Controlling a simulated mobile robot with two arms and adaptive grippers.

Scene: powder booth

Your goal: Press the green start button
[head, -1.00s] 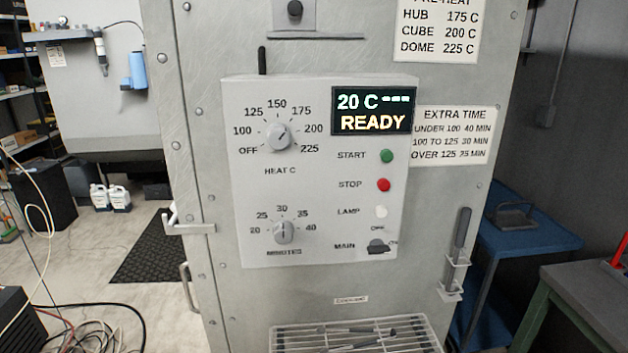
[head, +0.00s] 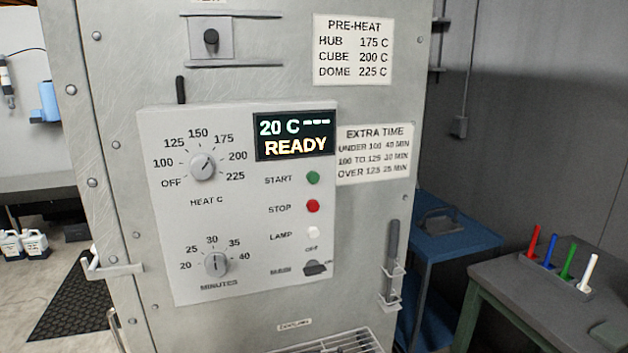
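The green start button (head: 313,178) is on the right side of the light grey control panel (head: 160,215), beside the word START. The red stop button (head: 313,206) is below it, then a white lamp button (head: 313,233) and the dark main switch (head: 316,267). The display (head: 295,136) above reads 20 C, dashes and READY. The heat dial (head: 203,166) points to the upper right, between 175 and 200. The minutes dial (head: 216,264) points up, near 30. Neither of my grippers shows in the head view.
A wire rack (head: 350,343) juts out below the panel. A dark-handled tool (head: 392,250) hangs in a holder on the right. A hook bracket (head: 115,270) sticks out at left. A blue table (head: 450,240) and a grey bench (head: 520,300) with coloured sticks stand at right.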

